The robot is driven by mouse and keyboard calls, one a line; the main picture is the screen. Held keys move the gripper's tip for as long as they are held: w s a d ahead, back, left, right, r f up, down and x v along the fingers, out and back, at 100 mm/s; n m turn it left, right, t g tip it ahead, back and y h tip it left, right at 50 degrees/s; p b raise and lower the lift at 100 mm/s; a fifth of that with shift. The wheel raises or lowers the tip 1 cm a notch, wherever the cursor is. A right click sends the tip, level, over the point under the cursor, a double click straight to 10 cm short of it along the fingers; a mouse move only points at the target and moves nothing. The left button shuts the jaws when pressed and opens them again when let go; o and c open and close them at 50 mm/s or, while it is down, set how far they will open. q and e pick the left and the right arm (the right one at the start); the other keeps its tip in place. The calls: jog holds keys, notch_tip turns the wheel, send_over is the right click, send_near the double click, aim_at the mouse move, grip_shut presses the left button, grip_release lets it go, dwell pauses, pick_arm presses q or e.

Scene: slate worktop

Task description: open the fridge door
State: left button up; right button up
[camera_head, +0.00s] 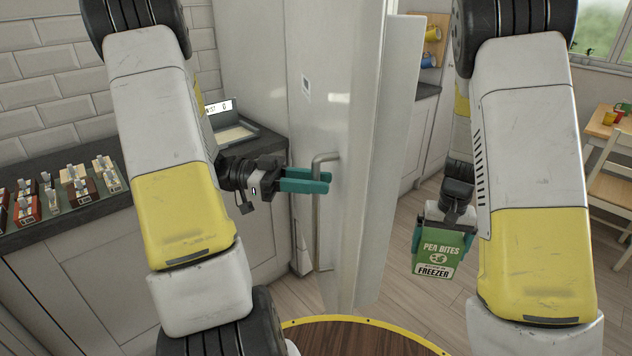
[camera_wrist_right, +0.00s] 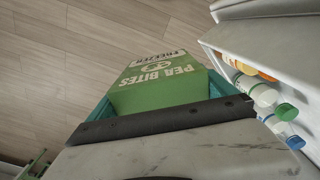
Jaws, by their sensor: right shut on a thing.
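The white fridge door (camera_head: 342,120) stands ajar in the middle of the head view, its edge and inner panel (camera_head: 402,110) facing right. Its upright metal handle (camera_head: 318,225) is on the front face. My left gripper (camera_head: 306,181) is at the upper part of the handle, its teal fingers apart and reaching to the bar. Whether both fingers touch it I cannot tell. My right gripper (camera_head: 445,235) is shut on a green Pea Bites freezer box (camera_head: 437,251), held to the right of the door. The box (camera_wrist_right: 160,80) also fills the middle of the right wrist view.
Bottles (camera_wrist_right: 265,97) stand in a white rack at the right of the right wrist view, close to the box. A dark counter (camera_head: 80,205) with several small blocks and a scale (camera_head: 232,130) is at left. Wooden floor (camera_head: 400,300) is open below the box.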

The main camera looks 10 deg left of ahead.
pick_arm(q)
jog(key=a, duration=1.2)
jog(key=shift+s, duration=0.3)
